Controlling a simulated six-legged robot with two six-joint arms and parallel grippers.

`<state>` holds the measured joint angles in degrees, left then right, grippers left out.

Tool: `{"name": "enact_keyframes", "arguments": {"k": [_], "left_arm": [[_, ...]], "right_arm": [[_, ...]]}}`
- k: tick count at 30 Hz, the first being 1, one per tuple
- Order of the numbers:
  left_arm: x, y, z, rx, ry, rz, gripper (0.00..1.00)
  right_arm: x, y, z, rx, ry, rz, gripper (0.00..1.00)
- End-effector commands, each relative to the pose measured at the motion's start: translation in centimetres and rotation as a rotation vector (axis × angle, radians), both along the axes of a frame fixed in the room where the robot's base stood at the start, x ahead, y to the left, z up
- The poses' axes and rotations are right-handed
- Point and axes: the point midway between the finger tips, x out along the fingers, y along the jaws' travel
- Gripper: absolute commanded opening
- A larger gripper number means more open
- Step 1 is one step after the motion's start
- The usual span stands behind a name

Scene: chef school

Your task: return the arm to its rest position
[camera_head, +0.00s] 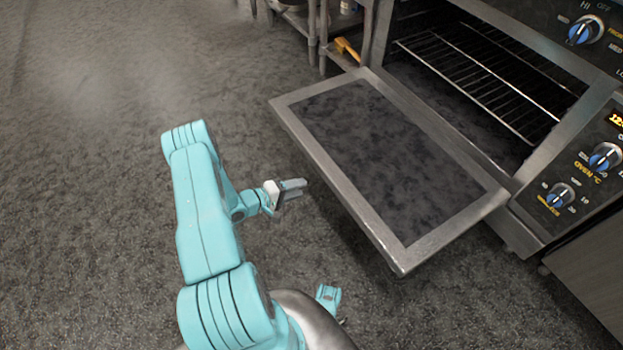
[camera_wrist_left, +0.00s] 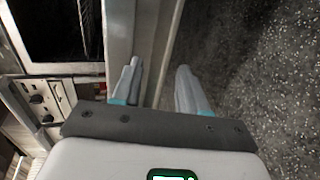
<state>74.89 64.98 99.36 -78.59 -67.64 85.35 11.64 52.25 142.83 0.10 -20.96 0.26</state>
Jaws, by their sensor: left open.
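My left arm (camera_head: 205,215) is teal and reaches up and forward from the bottom of the head view. My left gripper (camera_head: 292,188) is beside the left edge of the lowered oven door (camera_head: 330,168), with a small gap of floor between them in that view. In the left wrist view its two fingers (camera_wrist_left: 160,90) are apart with nothing between them, and the door's metal edge (camera_wrist_left: 150,45) shows behind them. A small teal part (camera_head: 328,296) of my own body shows at the bottom of the head view. I cannot make out my right gripper.
The oven stands at the right with its door down and a wire rack (camera_head: 480,75) inside. Blue control knobs (camera_head: 605,157) are on its front. A metal-legged shelf (camera_head: 318,35) stands at the top. The grey floor (camera_head: 90,150) at the left is clear.

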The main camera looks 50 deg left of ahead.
Motion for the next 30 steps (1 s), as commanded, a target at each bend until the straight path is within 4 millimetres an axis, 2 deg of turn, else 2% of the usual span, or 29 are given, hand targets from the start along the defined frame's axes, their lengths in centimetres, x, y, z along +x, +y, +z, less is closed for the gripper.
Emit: {"name": "enact_keyframes", "arguments": {"k": [3,6,30], "left_arm": [[-1.2,0.1,0.4,-0.001,0.001,0.001,0.43],[-1.6,0.0,0.5,-0.001,0.000,-0.002,0.43],[-1.8,0.1,0.4,-0.001,0.001,-0.002,0.43]], "right_arm": [[-0.3,0.1,0.5,0.001,0.010,0.001,0.43],[-0.4,0.1,0.6,0.002,0.014,0.002,0.43],[-0.4,0.1,0.5,0.002,0.013,0.002,0.43]]}}
